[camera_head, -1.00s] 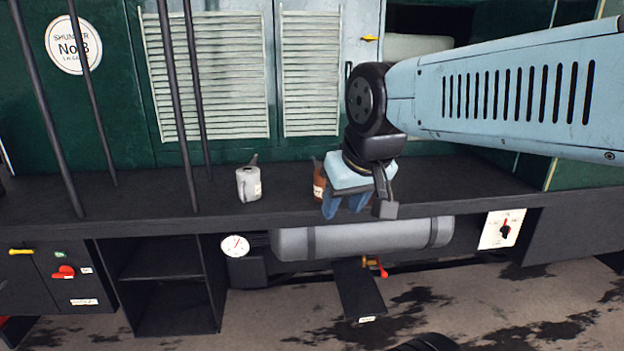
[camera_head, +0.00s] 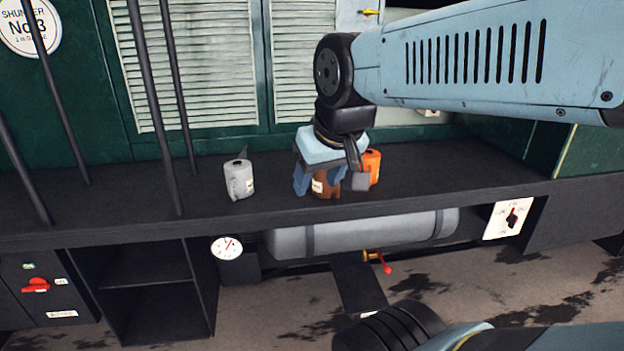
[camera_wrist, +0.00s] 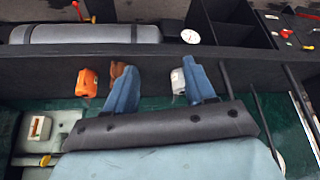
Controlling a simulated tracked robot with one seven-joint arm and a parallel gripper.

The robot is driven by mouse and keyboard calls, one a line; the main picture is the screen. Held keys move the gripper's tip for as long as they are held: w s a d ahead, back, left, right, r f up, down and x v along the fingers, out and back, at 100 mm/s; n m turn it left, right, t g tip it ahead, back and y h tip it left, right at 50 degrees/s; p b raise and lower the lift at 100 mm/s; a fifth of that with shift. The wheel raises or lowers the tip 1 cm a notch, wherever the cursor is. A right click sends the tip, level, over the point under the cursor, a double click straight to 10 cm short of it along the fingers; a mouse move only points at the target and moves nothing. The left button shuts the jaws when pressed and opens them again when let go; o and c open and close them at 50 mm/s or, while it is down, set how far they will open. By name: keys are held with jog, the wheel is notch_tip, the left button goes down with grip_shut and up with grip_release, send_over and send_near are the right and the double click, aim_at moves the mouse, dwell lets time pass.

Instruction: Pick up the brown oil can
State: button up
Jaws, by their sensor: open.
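The brown oil can (camera_head: 326,188) stands on the dark shelf, largely hidden by my gripper (camera_head: 314,186) in the head view. In the wrist view the brown can (camera_wrist: 117,70) shows only beside and behind the left finger. My gripper (camera_wrist: 161,72) is open, with its two blue fingers apart and nothing seen held between them. Whether the fingers touch the brown can cannot be told. An orange can (camera_head: 372,164) stands just right of the brown one, and a grey can (camera_head: 240,181) stands apart to the left.
The dark shelf (camera_head: 445,180) is bare right of the orange can. Thin dark upright bars (camera_head: 150,110) stand at the left. A louvred cabinet (camera_head: 185,65) backs the shelf. Below its front edge are a grey cylinder (camera_head: 365,232) and a round gauge (camera_head: 227,248).

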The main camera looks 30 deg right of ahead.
jog(key=o, duration=0.6)
jog(key=w+d+f+n+g+h, duration=0.1)
jog(key=d+f, duration=0.1)
jog(key=w+d+f+n+g+h, duration=0.1)
jog(key=w+d+f, duration=0.1)
jog(key=w+d+f+n+g+h, duration=0.1)
jog(key=w+d+f, duration=0.1)
jog(key=f, duration=0.1)
jog(key=shift+w+n+g, duration=0.15)
jog(key=shift+n+g, duration=0.25)
jog(key=shift+o, duration=0.2)
jog(key=n+t+h, duration=0.7)
jog(key=n+h, duration=0.6)
jog(key=n, duration=0.7)
send_near(323, 173)
jog(key=shift+w+a+r+x, duration=0.1)
jog(key=shift+w+r+x, duration=0.1)
jog(key=shift+x, duration=1.7)
jog(key=shift+w+a+r+x, duration=0.1)
jog(key=shift+r+x, duration=0.1)
jog(key=shift+x, duration=1.7)
jog(key=shift+w+a+r+x, duration=0.1)
jog(key=shift+r+x, duration=0.1)
jog(key=shift+x, duration=1.7)
